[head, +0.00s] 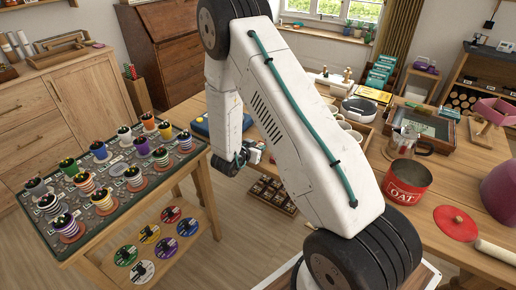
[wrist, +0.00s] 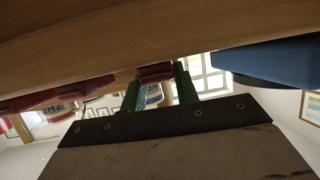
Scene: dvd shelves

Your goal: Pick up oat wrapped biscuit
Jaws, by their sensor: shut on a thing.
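My gripper (head: 246,156) hangs at the wooden table's left edge, partly hidden by my arm in the head view. A small pale object shows at its fingers, too small to identify as the oat wrapped biscuit. In the wrist view, the two green fingers of my gripper (wrist: 157,90) stand apart. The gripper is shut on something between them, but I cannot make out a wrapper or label. A red tin marked OAT (head: 407,184) stands open on the table at the right. No loose wrapped biscuit is clearly visible elsewhere.
A blue device (head: 202,125) lies near the big table's left end. Floor shows between the tables.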

